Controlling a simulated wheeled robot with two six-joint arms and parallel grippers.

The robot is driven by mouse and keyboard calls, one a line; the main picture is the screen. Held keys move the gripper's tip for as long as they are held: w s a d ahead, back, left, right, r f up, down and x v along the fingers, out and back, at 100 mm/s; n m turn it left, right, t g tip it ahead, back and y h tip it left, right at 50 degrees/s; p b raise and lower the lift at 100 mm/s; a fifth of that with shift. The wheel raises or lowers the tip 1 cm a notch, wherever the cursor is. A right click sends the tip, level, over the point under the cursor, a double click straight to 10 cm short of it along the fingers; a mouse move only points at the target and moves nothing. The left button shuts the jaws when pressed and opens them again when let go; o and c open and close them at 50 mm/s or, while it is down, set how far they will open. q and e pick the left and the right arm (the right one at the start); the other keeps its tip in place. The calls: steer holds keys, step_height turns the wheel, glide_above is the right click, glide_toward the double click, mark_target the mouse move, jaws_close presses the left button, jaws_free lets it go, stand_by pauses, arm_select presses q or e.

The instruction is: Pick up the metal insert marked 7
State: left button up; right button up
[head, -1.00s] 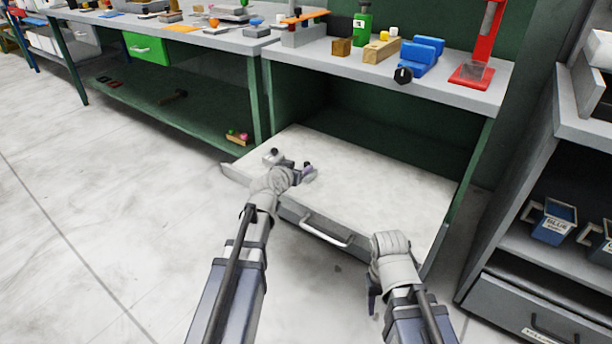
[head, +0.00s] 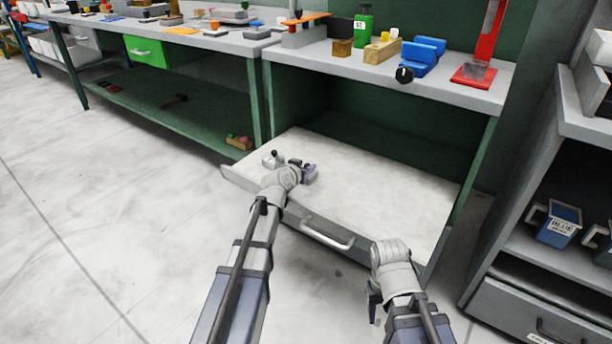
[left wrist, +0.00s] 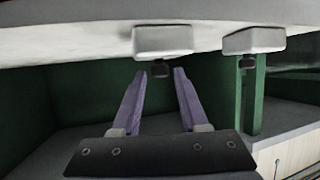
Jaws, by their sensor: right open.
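Two pale metal inserts with dark knobs stand on the pale drawer top. In the left wrist view, which looks upside down, one insert (left wrist: 163,40) is straight ahead, its dark knob between or just beyond the fingertips. The other insert (left wrist: 253,40) is off to the right; a pale insert (head: 270,161) also shows in the head view, left of my left gripper (head: 308,172). I cannot read a 7 on either. My left gripper, also in the left wrist view (left wrist: 159,72), is open with purple fingers apart. My right gripper (head: 374,302) is open, low in front of the drawer.
The pulled-out drawer (head: 390,195) has a front handle (head: 327,236); its right part is bare.

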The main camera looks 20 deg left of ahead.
arm_select(q)
jaws_close()
stand_by(0.3)
steer(key=shift+r, duration=0.1)
step_height(320, 180, up, 10)
steer(key=p, duration=1)
